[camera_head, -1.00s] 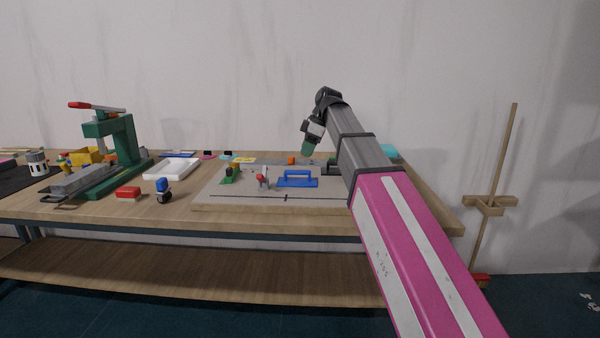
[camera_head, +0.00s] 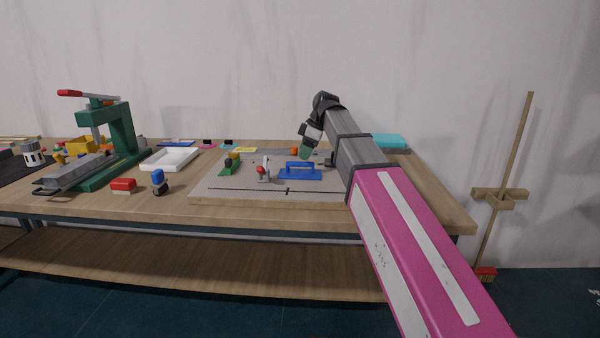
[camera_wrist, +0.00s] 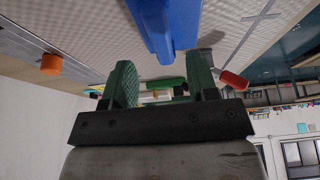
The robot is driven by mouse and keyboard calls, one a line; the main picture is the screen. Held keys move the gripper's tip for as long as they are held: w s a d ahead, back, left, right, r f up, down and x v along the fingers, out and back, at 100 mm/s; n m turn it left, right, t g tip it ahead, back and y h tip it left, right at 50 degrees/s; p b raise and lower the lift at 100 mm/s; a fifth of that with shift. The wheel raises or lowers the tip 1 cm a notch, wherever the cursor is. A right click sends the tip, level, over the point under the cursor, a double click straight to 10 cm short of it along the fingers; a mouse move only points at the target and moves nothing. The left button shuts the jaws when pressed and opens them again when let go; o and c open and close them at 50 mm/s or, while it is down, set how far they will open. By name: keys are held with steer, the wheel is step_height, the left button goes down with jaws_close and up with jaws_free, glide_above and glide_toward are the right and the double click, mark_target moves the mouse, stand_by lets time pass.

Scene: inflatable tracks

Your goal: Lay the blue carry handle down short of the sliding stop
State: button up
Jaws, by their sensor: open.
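The blue carry handle (camera_head: 300,171) lies on the grey board (camera_head: 222,192) on the workbench. It fills the upper middle of the wrist view (camera_wrist: 168,25). My gripper (camera_head: 305,154) is over the board at the handle's far side. Its two green fingers (camera_wrist: 162,62) are apart with nothing held between them, and the handle is beyond their tips. I cannot tell for sure which part is the sliding stop. A dark line with a small cross mark (camera_head: 287,191) runs along the board in front of the handle.
A red-tipped clamp (camera_head: 264,170) and a green block with a dark knob (camera_head: 228,167) stand left of the handle. An orange piece (camera_head: 294,151) is behind it. Farther left are a white tray (camera_head: 170,159), a red block (camera_head: 123,186) and a green press (camera_head: 120,130).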

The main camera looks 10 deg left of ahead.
mark_target(301, 162)
steer(key=x, duration=0.4)
steer(key=shift+s+d+f, duration=0.1)
steer(key=shift+f, duration=0.1)
jaws_close()
